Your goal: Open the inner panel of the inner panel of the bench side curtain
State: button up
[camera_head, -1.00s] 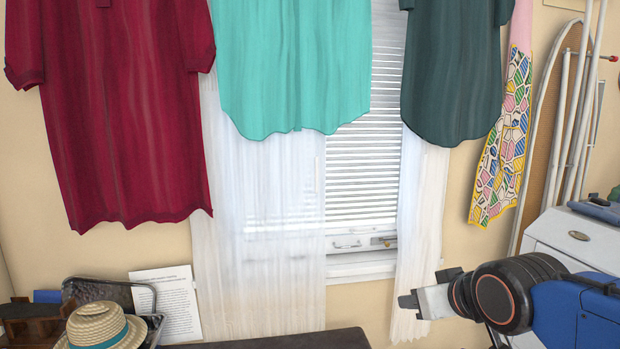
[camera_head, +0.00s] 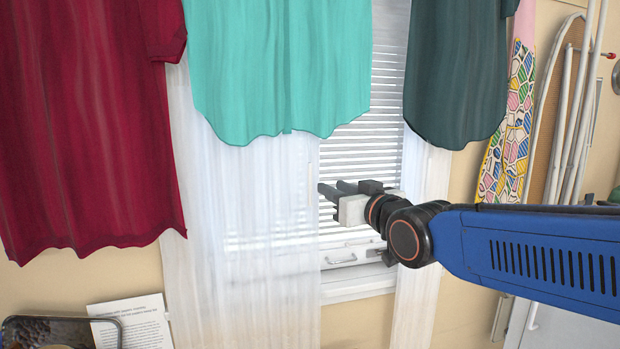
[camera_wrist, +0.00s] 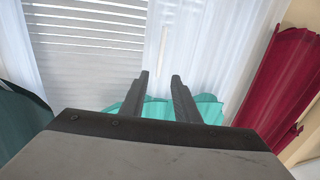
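A sheer white curtain panel (camera_head: 245,225) hangs over the left part of the window, its inner edge near the window's middle. A second white panel (camera_head: 421,230) hangs at the window's right side. My gripper (camera_head: 331,187) is in front of the window, just right of the left panel's inner edge, with its fingers pointing left. In the wrist view my gripper (camera_wrist: 160,77) shows two fingers apart with nothing between them. A thin pale upright strip (camera_wrist: 163,45) shows on the curtain (camera_wrist: 205,40) just beyond the fingertips. I cannot tell whether the fingers touch the cloth.
White blinds (camera_head: 385,105) cover the glass. An ironing board (camera_head: 545,115) leans at the right. A paper sheet (camera_head: 135,322) is at lower left.

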aim_at(311, 177)
jog(key=x, duration=1.3)
jog(key=shift+w+a, duration=0.1)
grip_shut()
